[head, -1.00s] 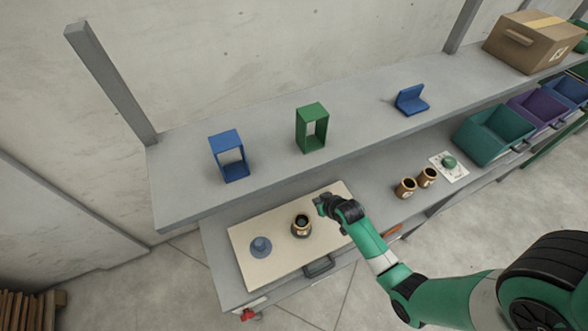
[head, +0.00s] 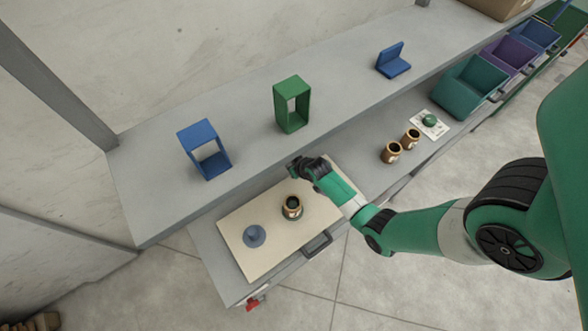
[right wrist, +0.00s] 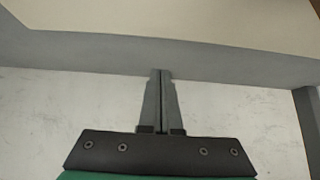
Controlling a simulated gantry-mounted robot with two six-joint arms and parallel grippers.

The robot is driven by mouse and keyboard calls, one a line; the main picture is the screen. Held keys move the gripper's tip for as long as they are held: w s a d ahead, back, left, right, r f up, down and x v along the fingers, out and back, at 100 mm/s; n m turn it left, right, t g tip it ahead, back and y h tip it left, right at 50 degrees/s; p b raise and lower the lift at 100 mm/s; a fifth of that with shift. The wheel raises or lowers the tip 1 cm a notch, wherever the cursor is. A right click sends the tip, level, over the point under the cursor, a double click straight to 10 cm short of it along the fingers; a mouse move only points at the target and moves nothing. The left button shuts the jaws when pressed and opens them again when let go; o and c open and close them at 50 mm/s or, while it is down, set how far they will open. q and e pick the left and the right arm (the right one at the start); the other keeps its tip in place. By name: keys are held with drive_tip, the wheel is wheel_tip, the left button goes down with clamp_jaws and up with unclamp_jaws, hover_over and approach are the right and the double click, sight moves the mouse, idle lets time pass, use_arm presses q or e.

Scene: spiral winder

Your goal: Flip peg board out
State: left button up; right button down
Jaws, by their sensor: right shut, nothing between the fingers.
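The peg board (head: 265,220) is a flat beige panel on the lower bench. It carries a blue-grey peg piece (head: 254,237) at its left and a dark cup with a gold band (head: 292,207) near its middle. A dark handle (head: 317,244) shows at the front edge. My right gripper (head: 292,168) is at the board's back edge, behind the cup, its fingers pointing left toward the shelf side. In the right wrist view the fingers (right wrist: 160,72) are together and empty, their tips near a grey edge strip below a beige surface. My left gripper is not in view.
A grey shelf (head: 235,125) runs above the bench, with a blue frame (head: 206,150), a green frame (head: 292,104) and a blue bracket (head: 393,61). To the right are two gold cups (head: 402,146), a white card with a green knob (head: 430,121) and coloured bins (head: 468,85).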

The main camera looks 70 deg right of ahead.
drive_tip(key=b+x, duration=0.2)
drive_tip(key=x, duration=0.2)
drive_tip(key=shift+f, duration=0.35)
drive_tip(key=shift+s+a+p, duration=0.8)
drive_tip(key=shift+s, duration=0.3)
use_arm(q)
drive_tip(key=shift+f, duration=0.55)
use_arm(e)
drive_tip(key=shift+s+a, duration=0.2)
drive_tip(key=shift+s, duration=0.05)
